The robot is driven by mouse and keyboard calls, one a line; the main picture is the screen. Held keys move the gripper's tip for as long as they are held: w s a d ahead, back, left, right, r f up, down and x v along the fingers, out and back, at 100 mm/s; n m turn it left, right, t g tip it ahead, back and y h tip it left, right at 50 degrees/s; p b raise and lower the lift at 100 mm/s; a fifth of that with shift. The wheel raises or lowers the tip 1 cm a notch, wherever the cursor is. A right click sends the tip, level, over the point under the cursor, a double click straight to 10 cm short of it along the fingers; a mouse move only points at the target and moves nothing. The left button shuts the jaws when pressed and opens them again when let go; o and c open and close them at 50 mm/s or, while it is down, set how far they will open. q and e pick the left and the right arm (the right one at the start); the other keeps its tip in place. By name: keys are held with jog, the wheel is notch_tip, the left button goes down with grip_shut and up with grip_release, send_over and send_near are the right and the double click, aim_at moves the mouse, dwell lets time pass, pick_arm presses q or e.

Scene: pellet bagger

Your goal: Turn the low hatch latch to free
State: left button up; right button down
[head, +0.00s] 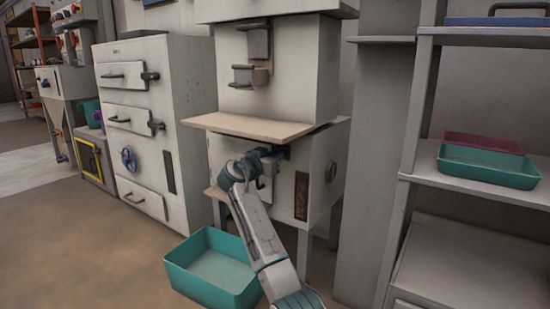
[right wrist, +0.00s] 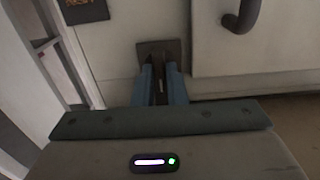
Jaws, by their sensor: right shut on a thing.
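My right arm reaches up to the lower cabinet of the pellet bagger (head: 325,165), and my right gripper (head: 272,160) is just under its wooden shelf. In the right wrist view the blue fingers of my gripper (right wrist: 160,85) are closed at the low hatch latch, seen as a dark square plate (right wrist: 160,48) beside a pale hatch panel (right wrist: 270,55). The fingers and wrist hide most of the latch's moving part, so its angle cannot be told. A dark curved handle (right wrist: 242,16) is on the panel. My left gripper is not in view.
The wooden shelf (head: 245,127) juts out just above my right gripper. A teal bin (head: 212,272) stands on the floor below, beside my arm. A drawer cabinet (head: 185,75) stands left; shelving with a teal tray (head: 485,165) stands right. Floor at left front is clear.

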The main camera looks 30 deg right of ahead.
jog(key=shift+f, duration=0.15)
jog(key=c, duration=1.5)
grip_release()
jog(key=shift+o, duration=0.2)
jog(key=shift+a, duration=0.1)
jog(key=p+v, duration=0.5)
jog(key=v, duration=0.5)
jog(key=shift+s+a, duration=0.2)
jog(key=shift+a, duration=0.1)
